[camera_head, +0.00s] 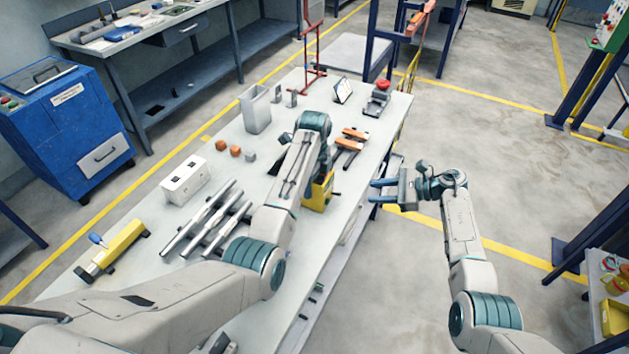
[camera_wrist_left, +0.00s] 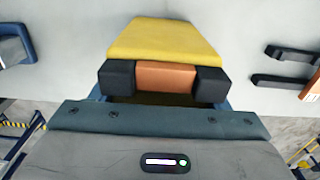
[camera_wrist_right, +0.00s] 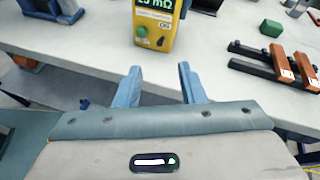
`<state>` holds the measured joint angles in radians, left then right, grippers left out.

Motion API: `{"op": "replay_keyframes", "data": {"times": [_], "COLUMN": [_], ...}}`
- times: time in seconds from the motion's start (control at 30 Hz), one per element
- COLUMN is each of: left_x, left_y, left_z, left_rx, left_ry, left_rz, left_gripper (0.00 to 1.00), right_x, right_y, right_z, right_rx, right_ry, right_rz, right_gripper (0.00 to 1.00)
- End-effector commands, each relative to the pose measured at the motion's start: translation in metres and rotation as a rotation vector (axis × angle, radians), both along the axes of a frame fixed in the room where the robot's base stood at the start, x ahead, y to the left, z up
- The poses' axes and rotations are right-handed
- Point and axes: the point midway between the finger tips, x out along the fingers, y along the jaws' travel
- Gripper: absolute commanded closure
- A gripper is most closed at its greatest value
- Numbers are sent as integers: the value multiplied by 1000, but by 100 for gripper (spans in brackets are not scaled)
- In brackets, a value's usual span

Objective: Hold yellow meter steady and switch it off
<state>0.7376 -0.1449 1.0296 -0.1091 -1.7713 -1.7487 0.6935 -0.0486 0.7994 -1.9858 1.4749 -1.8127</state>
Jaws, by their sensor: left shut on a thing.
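The yellow meter (camera_head: 318,194) stands near the table's right edge in the head view. In the right wrist view its front (camera_wrist_right: 156,30) faces me, with a display cut off at the top, a label reading ON and a dark switch. In the left wrist view my left gripper (camera_wrist_left: 163,82) is shut on the yellow meter (camera_wrist_left: 163,38) from above, around an orange part between black pads. In the head view my left arm hides most of that grip. My right gripper (camera_head: 378,191) is open and empty, apart from the meter, beyond the table edge; its fingers (camera_wrist_right: 160,85) point towards the meter.
Metal bars (camera_head: 208,220), a white box (camera_head: 186,180), a yellow level-like tool (camera_head: 112,249) and a grey bin (camera_head: 256,112) occupy the table (camera_head: 140,215). Floor right of the table is open around my right arm.

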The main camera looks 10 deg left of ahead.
Motion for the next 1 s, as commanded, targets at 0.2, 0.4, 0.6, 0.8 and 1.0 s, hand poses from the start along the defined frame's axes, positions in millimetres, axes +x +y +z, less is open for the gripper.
{"op": "replay_keyframes", "data": {"times": [0.2,0.4,0.6,0.8,1.0], "left_x": [0,0,0,0,0], "left_y": [0,0,0,0,0], "left_z": [0,0,0,0,0], "left_rx": [0,0,0,0,0], "left_ry": [0,0,0,0,-1], "left_rz": [0,0,0,0,0], "left_gripper": [67,67,67,67,67], "right_x": [0,-2,-4,-7,-10], "right_y": [0,2,5,7,10], "right_z": [0,0,3,6,8], "right_rx": [0,-4,-9,-6,10], "right_ry": [5,128,414,724,1033], "right_rz": [-2,-59,-197,-356,-521], "right_gripper": [81,100,100,100,100]}}
